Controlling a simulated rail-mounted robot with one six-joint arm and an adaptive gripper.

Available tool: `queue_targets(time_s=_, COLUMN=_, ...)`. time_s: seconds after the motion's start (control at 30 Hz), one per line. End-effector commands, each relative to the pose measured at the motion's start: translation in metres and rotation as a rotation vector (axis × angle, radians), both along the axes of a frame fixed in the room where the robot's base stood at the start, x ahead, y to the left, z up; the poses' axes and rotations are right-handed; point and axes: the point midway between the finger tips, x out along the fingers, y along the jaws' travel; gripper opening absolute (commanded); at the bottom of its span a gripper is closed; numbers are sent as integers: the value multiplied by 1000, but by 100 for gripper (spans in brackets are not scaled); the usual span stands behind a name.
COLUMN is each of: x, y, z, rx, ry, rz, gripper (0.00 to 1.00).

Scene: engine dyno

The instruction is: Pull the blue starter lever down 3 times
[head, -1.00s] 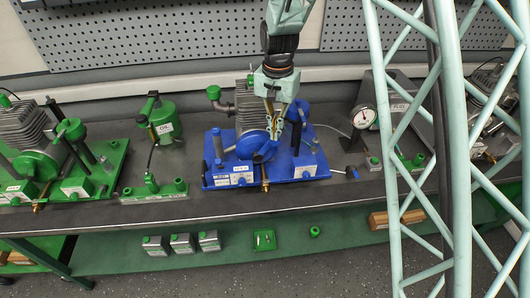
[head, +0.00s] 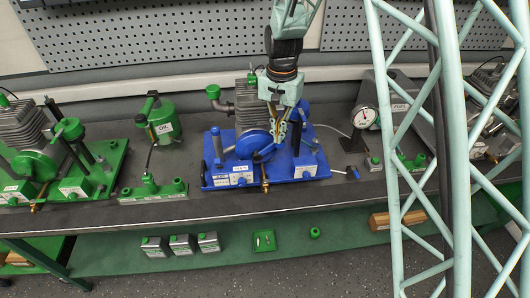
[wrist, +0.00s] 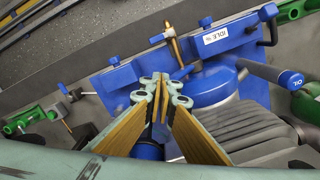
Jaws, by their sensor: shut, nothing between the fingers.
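The blue engine unit stands mid-bench on a blue base plate (head: 222,182), also in the wrist view (wrist: 118,80). A slim post with a blue top (head: 217,145) rises at its left; in the wrist view a blue-capped dark rod (wrist: 269,13) shows at the upper right. I cannot tell for sure which part is the starter lever. The round blue housing (head: 253,144) shows in the wrist view (wrist: 210,86), just beyond my fingertips. My gripper (head: 279,140) points down at the housing's right side, shut and empty; its fingertips also show in the wrist view (wrist: 163,80). Contact is unclear.
A green engine unit (head: 35,165) and a green oil can (head: 160,120) stand to the left. A gauge (head: 364,117) and grey fuel tank (head: 395,95) stand to the right. A brass fitting (head: 265,180) sticks out at the base plate's front. The bench front strip is clear.

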Motion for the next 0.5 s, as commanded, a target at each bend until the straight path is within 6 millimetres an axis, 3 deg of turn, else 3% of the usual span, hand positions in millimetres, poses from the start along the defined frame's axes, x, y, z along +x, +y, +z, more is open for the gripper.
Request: queue_targets(time_s=0.5, x=1, y=-11, z=-21, rx=0, ry=1, rz=1, gripper=0)
